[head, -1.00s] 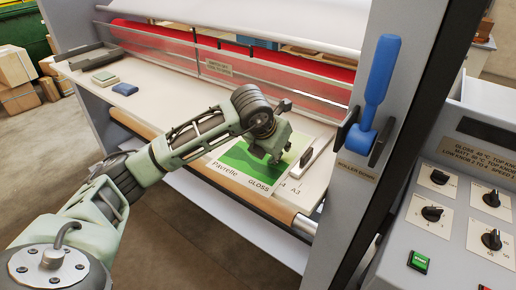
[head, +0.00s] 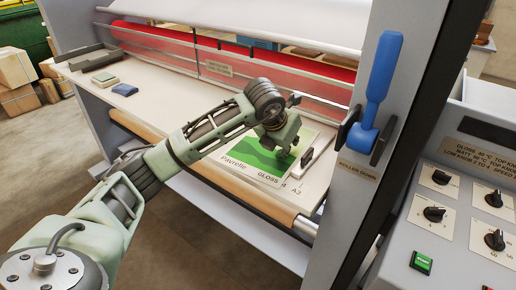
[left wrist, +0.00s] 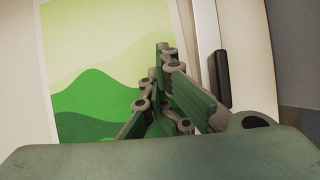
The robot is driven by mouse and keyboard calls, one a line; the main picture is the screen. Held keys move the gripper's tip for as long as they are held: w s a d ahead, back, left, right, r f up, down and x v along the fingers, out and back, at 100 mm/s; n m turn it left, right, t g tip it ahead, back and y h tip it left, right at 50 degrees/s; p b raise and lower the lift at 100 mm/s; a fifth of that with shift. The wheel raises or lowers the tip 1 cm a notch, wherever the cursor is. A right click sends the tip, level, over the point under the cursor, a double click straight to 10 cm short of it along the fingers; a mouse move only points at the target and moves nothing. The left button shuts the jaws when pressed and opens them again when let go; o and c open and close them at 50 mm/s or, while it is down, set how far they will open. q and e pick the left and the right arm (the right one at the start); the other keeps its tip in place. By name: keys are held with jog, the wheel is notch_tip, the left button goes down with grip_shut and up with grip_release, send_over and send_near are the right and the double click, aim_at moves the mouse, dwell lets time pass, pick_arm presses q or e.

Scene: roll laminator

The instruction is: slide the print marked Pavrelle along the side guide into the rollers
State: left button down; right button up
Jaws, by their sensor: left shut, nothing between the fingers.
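The print marked Pavrelle (head: 243,155) lies flat on the feed table. It has a green hill picture and a white lower edge reading Pavrelle and GLOSS. It also fills much of the left wrist view (left wrist: 85,65). My left gripper (head: 282,154) is shut and empty, its fingers down over the right part of the print; I cannot tell whether they press on it. The side guide (head: 318,148) with its dark handle lies just right of the print, and also shows in the left wrist view (left wrist: 207,35). The rollers (head: 290,70) are behind the clear guard.
The blue lever (head: 378,80) stands on the right frame above a ROLLER DOWN label. A control panel (head: 440,215) with knobs is at the right. Small blocks (head: 124,89) and a dark tray (head: 90,56) sit at the table's far left. The table between is clear.

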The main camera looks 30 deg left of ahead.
aim_at(317, 131)
pick_arm(q)
jog(key=shift+w, duration=0.1)
jog(key=shift+w+d+f+b, duration=0.1)
jog(key=shift+w+d+b, duration=0.15)
jog(key=shift+w, duration=0.7)
jog(key=shift+w+d+f+b, duration=0.1)
jog(key=shift+w+b, duration=0.1)
jog(key=shift+w, duration=0.75)
jog(key=shift+w+d+b, duration=0.2)
jog(key=shift+w, duration=0.65)
jog(key=shift+w+d+b, duration=0.15)
jog(key=shift+w, duration=1)
jog(key=shift+w+d+f+b, duration=0.1)
jog(key=shift+w+d+b, duration=0.1)
jog(key=shift+w, duration=0.75)
jog(key=shift+w+d+b, duration=0.1)
jog(key=shift+w+d, duration=0.1)
jog(key=shift+w, duration=0.75)
jog(key=shift+w+d+f, duration=0.1)
jog(key=shift+w, duration=0.75)
jog(key=shift+w+d+f, duration=0.1)
jog(key=shift+w, duration=0.75)
